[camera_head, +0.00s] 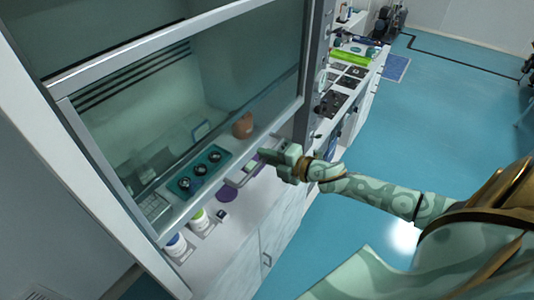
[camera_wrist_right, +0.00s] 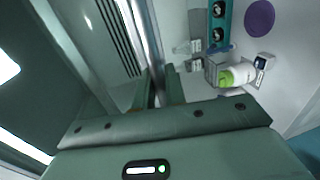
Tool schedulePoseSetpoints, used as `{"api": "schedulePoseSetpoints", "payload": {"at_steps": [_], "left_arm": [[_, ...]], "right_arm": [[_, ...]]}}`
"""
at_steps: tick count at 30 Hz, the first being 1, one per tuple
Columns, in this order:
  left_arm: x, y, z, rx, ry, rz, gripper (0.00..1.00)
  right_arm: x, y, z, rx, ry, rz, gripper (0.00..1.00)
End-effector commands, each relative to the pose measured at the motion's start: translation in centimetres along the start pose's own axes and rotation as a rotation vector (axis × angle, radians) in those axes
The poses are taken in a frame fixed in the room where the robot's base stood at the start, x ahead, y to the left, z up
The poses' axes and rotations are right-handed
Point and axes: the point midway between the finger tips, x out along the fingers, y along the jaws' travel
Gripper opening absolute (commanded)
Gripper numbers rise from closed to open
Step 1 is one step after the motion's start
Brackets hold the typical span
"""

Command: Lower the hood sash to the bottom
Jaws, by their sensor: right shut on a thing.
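The hood sash (camera_head: 232,80) is a large framed glass pane in the left half of the head view. Its pale lower rail runs slantwise above the white work surface, with an open gap below it. My right gripper (camera_head: 266,157) is at the lower rail, shut on the sash. In the right wrist view the sash's grey edge (camera_wrist_right: 143,45) runs down between the two fingers (camera_wrist_right: 158,88). The exact contact is partly hidden by the fingers. My left gripper is not in view.
Behind the glass are a teal tray (camera_head: 209,168) with dark round items and a brown object (camera_head: 243,126). White bottles (camera_head: 175,244) and a purple disc (camera_head: 227,194) sit near the hood front. A cluttered bench (camera_head: 343,85) stands beyond. Blue floor (camera_head: 440,120) is clear at right.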

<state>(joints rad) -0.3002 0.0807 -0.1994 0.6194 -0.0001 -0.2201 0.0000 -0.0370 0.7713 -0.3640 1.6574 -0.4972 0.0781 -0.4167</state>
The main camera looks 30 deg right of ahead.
Motion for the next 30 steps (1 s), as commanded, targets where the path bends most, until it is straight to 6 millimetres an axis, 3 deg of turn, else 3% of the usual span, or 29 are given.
{"api": "schedulePoseSetpoints", "payload": {"at_steps": [1,15,21,30], "left_arm": [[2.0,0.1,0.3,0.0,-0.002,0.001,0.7],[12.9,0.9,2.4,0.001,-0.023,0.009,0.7],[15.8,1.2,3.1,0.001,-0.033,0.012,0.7],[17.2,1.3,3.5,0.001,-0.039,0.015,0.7]], "right_arm": [[0.4,-2.6,-0.1,0.002,-0.001,-0.007,0.0],[3.3,-16.9,-0.1,0.004,0.0,-0.01,0.0],[4.0,-20.5,-0.1,0.003,0.0,-0.008,0.0],[4.4,-22.4,-0.1,0.001,0.0,-0.006,0.0]]}}
